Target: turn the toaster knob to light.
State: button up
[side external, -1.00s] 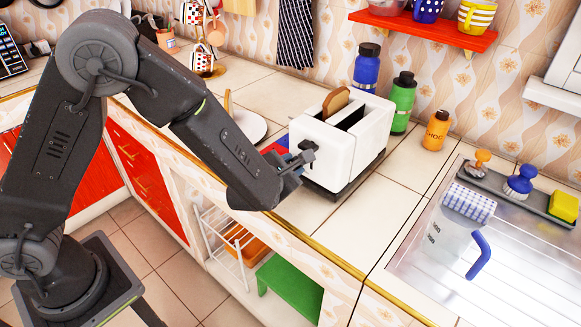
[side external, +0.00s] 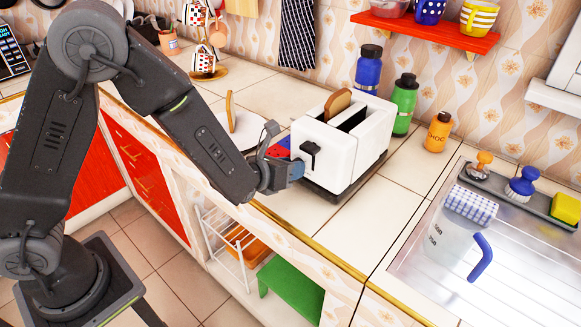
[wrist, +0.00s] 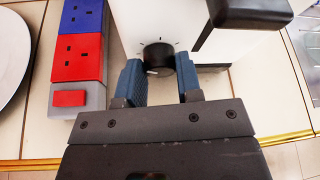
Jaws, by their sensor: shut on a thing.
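The white toaster (side external: 349,144) stands on the counter with a slice of bread (side external: 337,103) in one slot. Its black lever (side external: 310,151) is on the front face and also shows large at the top right of the wrist view (wrist: 246,12). The round black knob (wrist: 157,58) with tick marks around it is on the toaster front, low and left of the lever. My gripper (wrist: 160,70) has its two blue-padded fingers on either side of the knob, shut on it. In the side view my gripper (side external: 297,170) hides the knob.
A red and blue socket block (wrist: 82,45) lies on the counter just left of the gripper. A white plate (wrist: 12,55) is farther left. Blue (side external: 368,70), green (side external: 404,103) and orange (side external: 438,131) bottles stand behind and right of the toaster.

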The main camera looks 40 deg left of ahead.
jog(key=shift+h, duration=0.3)
jog(key=o, duration=0.9)
jog(key=shift+o, duration=0.2)
jog(key=d+v, duration=0.1)
jog(key=v, duration=0.6)
jog(key=shift+s+a, duration=0.25)
jog(key=shift+a, duration=0.25)
jog(key=shift+r, duration=0.15)
